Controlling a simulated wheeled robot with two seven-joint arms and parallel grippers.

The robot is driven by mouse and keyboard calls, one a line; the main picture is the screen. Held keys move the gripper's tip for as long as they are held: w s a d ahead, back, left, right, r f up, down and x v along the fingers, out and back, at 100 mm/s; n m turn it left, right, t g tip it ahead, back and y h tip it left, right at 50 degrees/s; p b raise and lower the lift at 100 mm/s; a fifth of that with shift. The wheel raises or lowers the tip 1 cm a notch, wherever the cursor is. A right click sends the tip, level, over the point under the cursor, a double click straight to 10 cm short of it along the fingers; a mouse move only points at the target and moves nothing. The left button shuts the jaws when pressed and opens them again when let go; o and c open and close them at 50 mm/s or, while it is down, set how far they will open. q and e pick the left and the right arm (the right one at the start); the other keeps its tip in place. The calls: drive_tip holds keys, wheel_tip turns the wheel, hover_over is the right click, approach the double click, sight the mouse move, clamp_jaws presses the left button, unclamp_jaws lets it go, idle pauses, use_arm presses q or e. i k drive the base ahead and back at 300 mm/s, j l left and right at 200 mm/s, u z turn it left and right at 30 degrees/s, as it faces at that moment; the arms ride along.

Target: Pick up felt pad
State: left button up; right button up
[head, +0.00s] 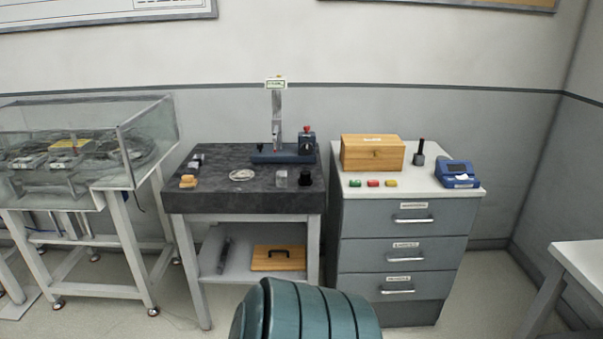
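I cannot tell for certain which item is the felt pad. A small tan stack (188,181) lies at the left front of the dark stone-topped table (215,200). A pale, flat, round item (242,175) lies near the middle of the same top. Both are too small to make out their material. Neither of my grippers is in view.
A blue-based stand (283,155) is at the table's back right, with a clear block (281,178) and black knob (305,178) in front. A drawer cabinet (400,240) holds a wooden box (372,153) and blue device (457,174). A glass-walled tank (155,135) stands left.

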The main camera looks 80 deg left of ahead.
sight(187, 181)
drive_tip(key=u, duration=3.5)
